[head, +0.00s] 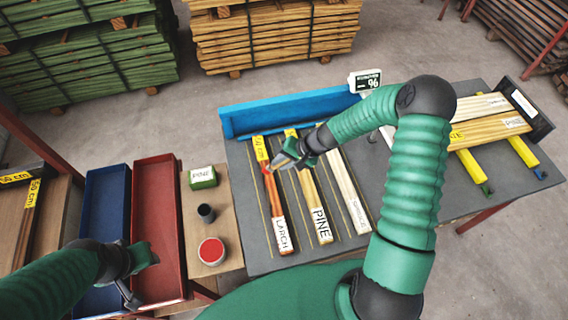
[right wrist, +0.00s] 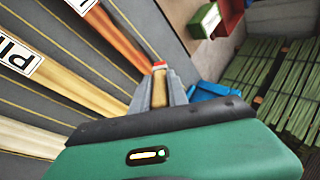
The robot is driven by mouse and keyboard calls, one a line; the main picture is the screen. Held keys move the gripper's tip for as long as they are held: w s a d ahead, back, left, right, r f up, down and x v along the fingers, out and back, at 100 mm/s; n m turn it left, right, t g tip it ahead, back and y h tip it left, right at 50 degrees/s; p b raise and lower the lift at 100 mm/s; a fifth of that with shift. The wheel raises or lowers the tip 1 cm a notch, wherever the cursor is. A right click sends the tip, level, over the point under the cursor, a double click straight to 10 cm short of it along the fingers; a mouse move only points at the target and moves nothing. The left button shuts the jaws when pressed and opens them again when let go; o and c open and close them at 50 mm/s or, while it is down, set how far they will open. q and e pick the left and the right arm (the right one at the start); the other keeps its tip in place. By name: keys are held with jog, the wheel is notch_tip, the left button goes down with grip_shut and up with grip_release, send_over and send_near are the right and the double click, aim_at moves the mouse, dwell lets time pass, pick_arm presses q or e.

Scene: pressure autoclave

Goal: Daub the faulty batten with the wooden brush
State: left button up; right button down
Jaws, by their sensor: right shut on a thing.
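My right gripper (head: 288,156) is shut on the wooden brush (right wrist: 159,88), which has a red tip. The brush is over the upper part of the reddish-brown larch batten (head: 277,211). I cannot tell whether the tip touches the wood. Right of it lie the pine batten (head: 312,201) and a paler batten (head: 344,190), each with a printed label. No mark clearly shows which batten is faulty. A pot of red paint (head: 211,251) stands on the wooden side table.
Blue tray (head: 104,205) and red tray (head: 157,176) lie at left, near a green box (head: 203,177) and a dark cup (head: 206,213). A blue rail (head: 290,111) edges the grey table (head: 262,255). More battens (head: 491,129) lie at right. Timber stacks stand behind.

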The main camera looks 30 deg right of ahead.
jog(key=shift+r, duration=0.65)
jog(key=shift+w+r+p, duration=0.25)
jog(key=shift+r+p, duration=0.35)
jog(key=shift+p, duration=0.25)
jog(key=shift+d+r, duration=0.3)
jog(key=shift+s+d, duration=0.1)
jog(key=shift+a, duration=0.2)
pick_arm(q)
jog(key=shift+s+d+r, duration=0.1)
jog(key=shift+d+r, duration=0.05)
jog(key=shift+r, duration=0.5)
jog(key=shift+s+d+r, duration=0.1)
jog(key=shift+d+r, duration=0.05)
jog(key=shift+r, duration=0.45)
pick_arm(e)
jog(key=shift+a, duration=0.2)
pick_arm(q)
jog(key=shift+d, duration=0.1)
pick_arm(e)
jog(key=shift+d, duration=0.1)
